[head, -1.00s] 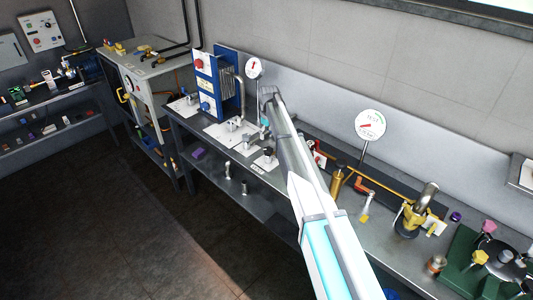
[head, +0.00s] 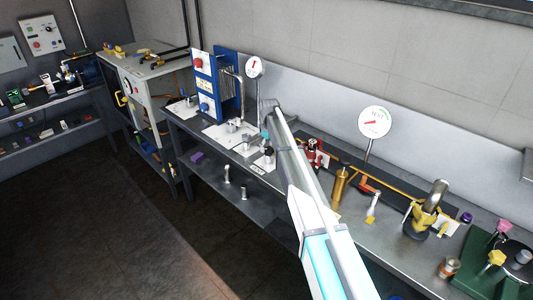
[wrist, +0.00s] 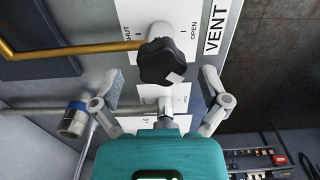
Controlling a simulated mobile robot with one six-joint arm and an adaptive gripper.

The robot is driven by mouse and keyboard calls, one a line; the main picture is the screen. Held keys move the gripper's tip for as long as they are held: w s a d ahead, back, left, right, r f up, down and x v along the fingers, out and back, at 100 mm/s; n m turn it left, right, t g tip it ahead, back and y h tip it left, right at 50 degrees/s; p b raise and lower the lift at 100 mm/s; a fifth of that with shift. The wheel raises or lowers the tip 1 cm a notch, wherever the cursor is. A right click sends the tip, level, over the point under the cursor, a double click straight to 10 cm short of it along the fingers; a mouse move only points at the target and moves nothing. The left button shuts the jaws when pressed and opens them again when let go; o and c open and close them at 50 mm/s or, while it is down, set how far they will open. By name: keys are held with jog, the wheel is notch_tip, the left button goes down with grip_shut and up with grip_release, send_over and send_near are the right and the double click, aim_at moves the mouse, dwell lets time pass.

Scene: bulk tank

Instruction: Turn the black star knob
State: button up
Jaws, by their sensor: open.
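The black star knob (wrist: 165,63) is large in the wrist view, on a pale stem over a white plate (wrist: 135,22) marked SHUT and OPEN. A pale patch shows on the knob's lower right. My gripper (wrist: 161,74) is open, with one finger to the left of the knob and one to the right. Gaps show between the knob and both fingers. How far the fingertips are from it in depth I cannot tell. In the head view the small dark knob (head: 268,151) is on the bench just below my gripper's teal body (head: 266,133), whose fingers are hard to make out.
A VENT label (wrist: 215,30) lies beside the plate at the bench edge. A brass pipe (wrist: 75,49) runs to the knob's stem from the left. A blue plate unit (head: 206,85) stands further left on the bench. A red fitting (head: 312,155) and a brass cylinder (head: 340,184) stand to the right.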

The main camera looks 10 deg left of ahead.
jog(key=shift+f+b, duration=0.45)
jog(key=shift+f, duration=0.2)
jog(key=shift+c, duration=0.2)
